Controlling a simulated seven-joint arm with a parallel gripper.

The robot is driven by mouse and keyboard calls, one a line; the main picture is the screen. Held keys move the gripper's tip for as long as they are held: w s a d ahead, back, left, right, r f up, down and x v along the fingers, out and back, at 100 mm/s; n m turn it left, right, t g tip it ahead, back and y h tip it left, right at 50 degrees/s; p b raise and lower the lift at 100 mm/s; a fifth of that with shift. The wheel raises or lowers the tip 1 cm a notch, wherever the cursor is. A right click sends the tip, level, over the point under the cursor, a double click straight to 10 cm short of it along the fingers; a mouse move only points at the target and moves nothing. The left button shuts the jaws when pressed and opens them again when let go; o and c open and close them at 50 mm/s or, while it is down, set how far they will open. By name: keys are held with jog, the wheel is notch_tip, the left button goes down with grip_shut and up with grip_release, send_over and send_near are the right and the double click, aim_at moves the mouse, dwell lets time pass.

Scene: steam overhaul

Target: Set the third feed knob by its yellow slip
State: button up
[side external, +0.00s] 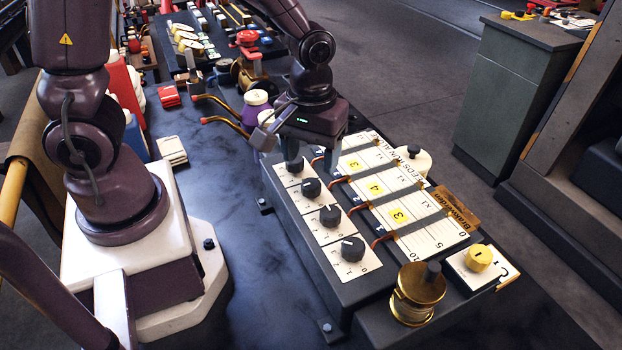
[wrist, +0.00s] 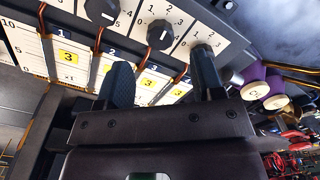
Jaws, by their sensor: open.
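A dark panel has a row of black feed knobs on white dial plates. Counting from the near end, the third knob (side external: 311,188) also shows in the wrist view (wrist: 160,33); its pointer setting is not clear. Its yellow slip (side external: 355,165) appears to read 3; it also shows in the wrist view (wrist: 146,82). My gripper (side external: 311,158) is open and empty, low over the far end of the row, close to the fourth knob (side external: 294,165). In the wrist view my gripper (wrist: 162,80) has its right finger partly over the fourth knob; the third knob is beyond the fingertips, apart from them.
The second knob (side external: 330,215) and first knob (side external: 352,248) stand nearer the camera. Copper pipes cross to the slip cards. A brass spool (side external: 416,293) and a yellow knob (side external: 478,257) stand at the near end.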

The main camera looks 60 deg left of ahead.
aim_at(311, 183)
notch_tip(311, 183, down, 6)
jog(key=shift+c, duration=0.3)
jog(key=c, duration=0.9)
jog(key=shift+o, duration=0.2)
jog(key=shift+m, duration=0.3)
jog(key=m, duration=0.8)
jog(key=shift+r+m, duration=0.1)
jog(key=shift+m, duration=0.2)
